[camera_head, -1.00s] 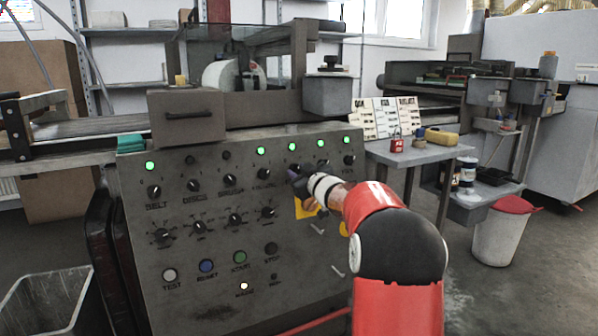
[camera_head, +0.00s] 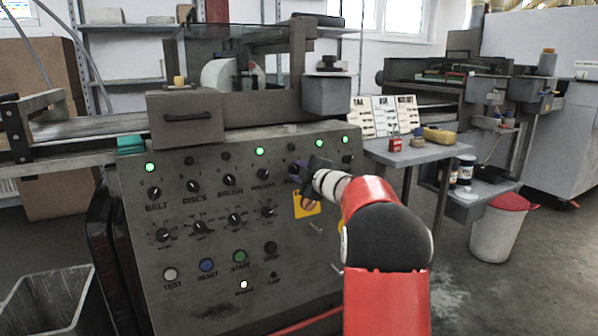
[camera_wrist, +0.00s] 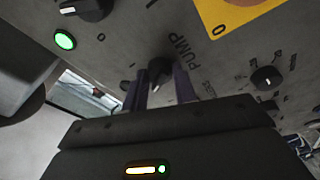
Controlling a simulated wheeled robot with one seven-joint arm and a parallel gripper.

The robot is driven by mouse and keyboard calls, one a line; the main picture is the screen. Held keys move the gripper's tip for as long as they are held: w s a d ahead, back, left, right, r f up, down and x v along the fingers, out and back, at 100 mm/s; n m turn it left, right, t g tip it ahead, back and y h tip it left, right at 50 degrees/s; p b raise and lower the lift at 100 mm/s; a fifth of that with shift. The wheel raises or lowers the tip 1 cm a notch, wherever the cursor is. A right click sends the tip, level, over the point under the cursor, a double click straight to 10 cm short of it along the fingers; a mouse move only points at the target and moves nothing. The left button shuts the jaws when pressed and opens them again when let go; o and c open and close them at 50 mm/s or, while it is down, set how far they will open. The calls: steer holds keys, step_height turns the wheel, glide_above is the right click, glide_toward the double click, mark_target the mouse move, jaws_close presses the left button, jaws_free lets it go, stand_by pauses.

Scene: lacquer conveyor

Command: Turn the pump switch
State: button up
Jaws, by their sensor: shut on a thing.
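The pump switch (camera_wrist: 160,70) is a dark round knob with PUMP lettering beside it on the grey control panel (camera_head: 215,300). In the wrist view it sits between the two fingers of my gripper (camera_wrist: 160,88), which is shut on it. The small lamp (camera_wrist: 124,86) by the switch looks dark. In the head view my gripper (camera_head: 297,174) is at the panel's upper right and hides the switch. The knob's exact angle is hard to read.
Other knobs, such as the belt switch (camera_head: 154,193), and push buttons like the green start button (camera_head: 240,257) share the panel. A neighbouring green lamp (camera_wrist: 64,40) is lit. A side table (camera_head: 415,153) and a red-lidded bin (camera_head: 498,230) stand to the right.

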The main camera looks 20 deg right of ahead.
steer(key=shift+n, duration=0.4)
steer(key=o, duration=1)
steer(key=shift+c, duration=0.2)
steer(key=s+d, duration=0.1)
steer(key=s, duration=0.6)
steer(key=shift+s+d+r+b, duration=0.2)
steer(key=shift+s+b, duration=0.1)
steer(key=shift+s, duration=0.05)
